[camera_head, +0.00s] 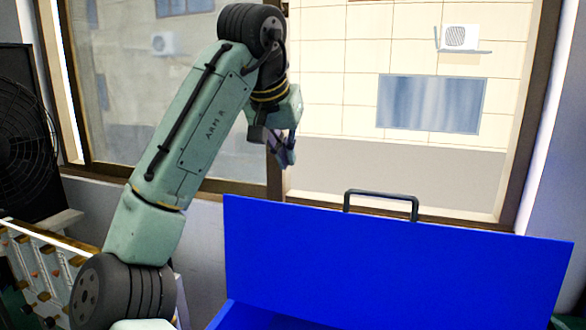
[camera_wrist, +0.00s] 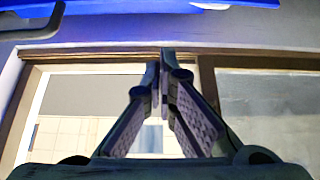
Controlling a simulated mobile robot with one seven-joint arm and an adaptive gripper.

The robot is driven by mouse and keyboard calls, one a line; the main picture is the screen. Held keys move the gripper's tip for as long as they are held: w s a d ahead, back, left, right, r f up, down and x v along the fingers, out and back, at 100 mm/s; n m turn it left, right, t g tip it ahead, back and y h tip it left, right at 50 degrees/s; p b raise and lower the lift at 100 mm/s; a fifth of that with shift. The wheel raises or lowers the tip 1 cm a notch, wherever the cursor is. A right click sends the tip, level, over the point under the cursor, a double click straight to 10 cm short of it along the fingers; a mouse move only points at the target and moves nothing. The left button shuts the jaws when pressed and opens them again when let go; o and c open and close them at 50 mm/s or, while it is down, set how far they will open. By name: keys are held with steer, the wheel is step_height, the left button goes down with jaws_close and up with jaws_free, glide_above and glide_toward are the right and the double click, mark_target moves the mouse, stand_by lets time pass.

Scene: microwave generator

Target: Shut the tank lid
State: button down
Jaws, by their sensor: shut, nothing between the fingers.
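The tank lid (camera_head: 390,258) is a blue panel that stands raised in the lower right of the head view, with a dark handle (camera_head: 381,193) on its top edge. Part of the blue tank (camera_head: 262,318) shows at the bottom, below the lid. My gripper (camera_head: 287,157) is above and left of the lid's top edge, apart from it, in front of the window. In the wrist view my gripper (camera_wrist: 162,75) is shut and empty, its fingertips together. A blue edge of the lid (camera_wrist: 200,4) crosses the top of that view, with the handle (camera_wrist: 35,20) at the upper left.
A framed window (camera_head: 400,110) is behind the lid, with its sill close to the arm. A black fan (camera_head: 22,130) stands at the far left, above a pale rack (camera_head: 42,270). A wall (camera_head: 555,150) rises at the right.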

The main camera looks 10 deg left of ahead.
step_height(320, 180, down, 8)
steer(key=w+p, duration=0.1)
steer(key=p, duration=0.2)
stand_by(0.3)
steer(key=shift+d+r, duration=0.1)
stand_by(0.3)
